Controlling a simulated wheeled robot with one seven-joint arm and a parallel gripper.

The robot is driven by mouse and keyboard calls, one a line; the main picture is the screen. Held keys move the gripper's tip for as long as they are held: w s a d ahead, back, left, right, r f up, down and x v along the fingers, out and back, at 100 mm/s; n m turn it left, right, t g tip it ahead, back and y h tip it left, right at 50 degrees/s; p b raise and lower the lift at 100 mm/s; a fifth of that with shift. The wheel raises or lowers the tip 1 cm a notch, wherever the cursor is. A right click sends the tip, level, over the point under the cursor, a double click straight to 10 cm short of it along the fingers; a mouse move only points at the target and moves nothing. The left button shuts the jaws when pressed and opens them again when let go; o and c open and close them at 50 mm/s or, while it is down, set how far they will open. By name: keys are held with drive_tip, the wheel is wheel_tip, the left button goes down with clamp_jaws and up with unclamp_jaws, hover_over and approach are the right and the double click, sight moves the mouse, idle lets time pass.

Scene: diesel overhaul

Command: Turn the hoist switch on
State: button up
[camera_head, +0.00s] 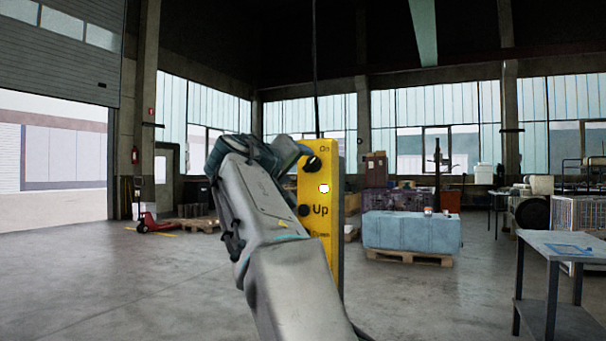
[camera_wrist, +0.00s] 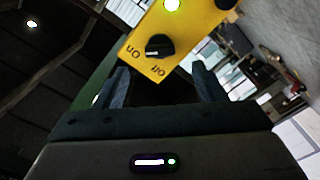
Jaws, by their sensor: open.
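The hoist switch is a black rotary knob (camera_wrist: 158,45) on a yellow control box (camera_wrist: 192,28), with "On" and "Off" labels beside it. I cannot tell for sure which label the knob points to. In the head view the yellow box (camera_head: 325,240) hangs upright on a dark cable, and the knob (camera_head: 313,165) shows near its top. My gripper (camera_wrist: 160,80) is open and empty, its fingers apart just short of the box's top end. In the head view my gripper (camera_head: 300,152) is beside the box top and my arm covers part of its left side.
A pale lit lamp (camera_head: 323,188) and a black button (camera_head: 304,210) marked "Up" sit below the knob. A blue-wrapped pallet load (camera_head: 410,232) stands behind to the right. A metal table (camera_head: 565,246) is at the right.

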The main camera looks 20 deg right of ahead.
drive_tip(key=v, duration=0.5)
drive_tip(key=shift+s+a+b, duration=0.15)
drive_tip(key=shift+a+b, duration=0.05)
drive_tip(key=shift+b, duration=0.2)
